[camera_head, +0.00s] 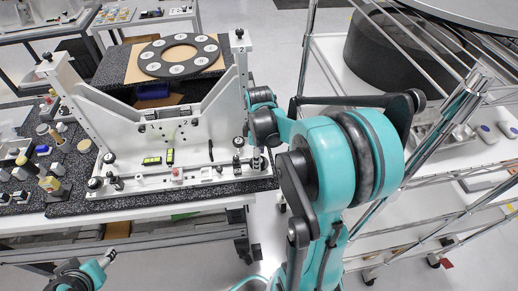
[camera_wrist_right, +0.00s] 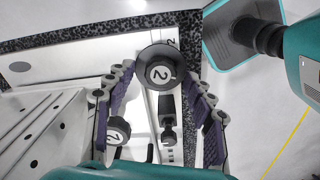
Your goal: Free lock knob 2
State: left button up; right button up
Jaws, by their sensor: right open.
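A second black knob marked 2 (camera_wrist_right: 117,132) is lower left, close beside the left finger. I cannot tell which is the lock knob. In the head view, the white mirror fixture (camera_head: 190,135) has a dark knob marked 2 (camera_head: 239,33) on its right post. Only a piece of my left arm shows at lower left.
A dark ring with several white discs (camera_head: 179,57) lies behind the fixture. Small knobs and bottles (camera_head: 45,180) crowd the left of the speckled slab (camera_head: 262,181). A wire rack (camera_head: 440,115) stands at the right. Floor is open at front centre.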

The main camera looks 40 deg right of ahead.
notch_tip(320, 180, up, 12)
jog(key=shift+f, duration=0.25)
dwell(0.5)
jog(key=s+a+f+m+t+b, duration=0.3)
jog(key=a+f+m, duration=0.1)
jog(key=a, duration=0.4)
jog(key=s+a+f+m+t+b, duration=0.3)
jog(key=a+f+m+t, duration=0.1)
jog(key=a, duration=0.5)
jog(key=shift+f, duration=0.6)
jog(key=shift+s, duration=0.1)
